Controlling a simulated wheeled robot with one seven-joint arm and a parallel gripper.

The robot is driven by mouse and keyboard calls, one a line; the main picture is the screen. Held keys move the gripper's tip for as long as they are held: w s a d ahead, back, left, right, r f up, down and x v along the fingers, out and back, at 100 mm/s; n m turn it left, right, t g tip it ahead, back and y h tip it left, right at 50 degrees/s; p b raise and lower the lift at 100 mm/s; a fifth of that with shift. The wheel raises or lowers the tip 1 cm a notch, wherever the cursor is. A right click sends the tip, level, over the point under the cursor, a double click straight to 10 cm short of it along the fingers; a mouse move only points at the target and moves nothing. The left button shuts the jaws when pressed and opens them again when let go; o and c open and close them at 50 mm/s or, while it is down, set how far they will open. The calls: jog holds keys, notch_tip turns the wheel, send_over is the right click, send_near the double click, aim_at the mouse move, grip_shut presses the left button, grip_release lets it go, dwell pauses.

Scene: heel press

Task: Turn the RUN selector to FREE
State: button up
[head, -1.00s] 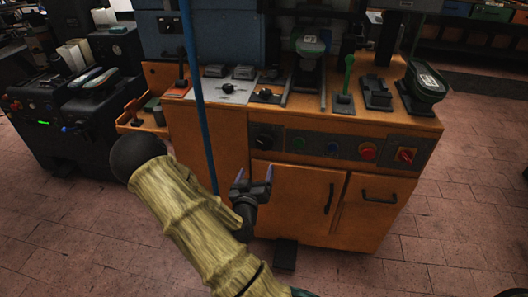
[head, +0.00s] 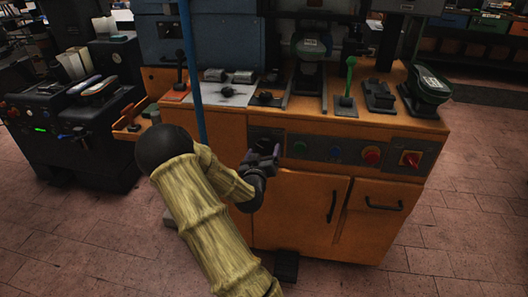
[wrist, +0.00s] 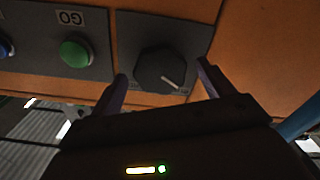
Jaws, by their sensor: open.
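The RUN selector is a dark round knob (wrist: 160,70) with a pale pointer line, on a grey plate of the orange machine's front panel. In the wrist view the line points toward the lower right; any position labels are too dark to read. My gripper (wrist: 160,85) is open, with one finger on each side of the knob in this view. I cannot tell whether the fingers touch it. In the head view my gripper (head: 265,160) is in front of the panel's left end and hides most of the knob.
A green GO button (wrist: 75,53) is beside the selector plate. Further right along the panel in the head view are a blue button (head: 335,152), a red button (head: 372,155) and a red switch (head: 410,159). A blue pole (head: 190,70) stands left of my gripper.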

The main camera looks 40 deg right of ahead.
jog(key=shift+x, duration=0.95)
jog(key=c, duration=1)
jog(key=shift+o, duration=0.2)
